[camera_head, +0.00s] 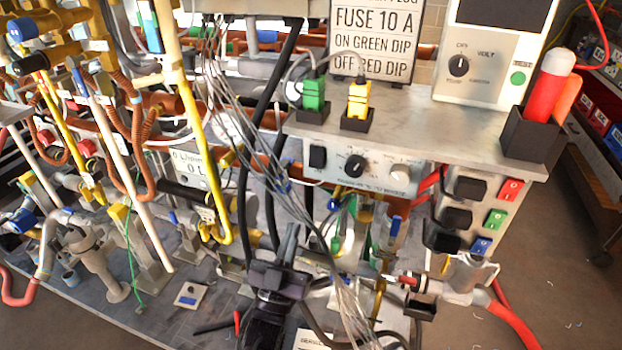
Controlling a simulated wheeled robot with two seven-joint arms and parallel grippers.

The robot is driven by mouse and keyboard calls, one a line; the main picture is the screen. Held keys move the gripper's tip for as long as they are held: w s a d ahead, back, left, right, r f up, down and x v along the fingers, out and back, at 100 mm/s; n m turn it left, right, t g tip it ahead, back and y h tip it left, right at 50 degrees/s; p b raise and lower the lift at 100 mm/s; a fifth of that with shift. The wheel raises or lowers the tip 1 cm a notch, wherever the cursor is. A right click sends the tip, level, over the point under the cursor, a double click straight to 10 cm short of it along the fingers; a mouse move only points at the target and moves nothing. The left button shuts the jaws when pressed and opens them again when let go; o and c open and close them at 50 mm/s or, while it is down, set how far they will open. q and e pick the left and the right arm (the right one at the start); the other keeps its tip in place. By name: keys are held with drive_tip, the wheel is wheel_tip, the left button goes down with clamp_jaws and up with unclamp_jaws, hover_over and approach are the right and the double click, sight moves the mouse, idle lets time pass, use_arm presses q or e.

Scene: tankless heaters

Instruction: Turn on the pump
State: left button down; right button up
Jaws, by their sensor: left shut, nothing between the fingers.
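My left gripper (291,236) is black and stands at the lower middle, its fingers pointing up and closed together with nothing between them. It is below and left of a grey control panel with a black knob (355,165) and a black switch (318,157). My right gripper is not in view.
Pipes, hoses and hanging wires (232,90) crowd the left and middle. A metal shelf (440,125) above the panel holds a green plug (313,94), a yellow plug (358,98) and a volt meter (490,45). A red hose (517,325) runs at lower right. Open floor lies at right.

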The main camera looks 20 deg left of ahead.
use_arm(q)
approach(316, 161)
wheel_tip(316, 161, up, 5)
drive_tip(key=w, duration=0.2)
drive_tip(key=w+f, duration=0.1)
drive_tip(key=w, duration=0.1)
drive_tip(key=shift+f, duration=0.1)
drive_tip(key=shift+w, duration=0.3)
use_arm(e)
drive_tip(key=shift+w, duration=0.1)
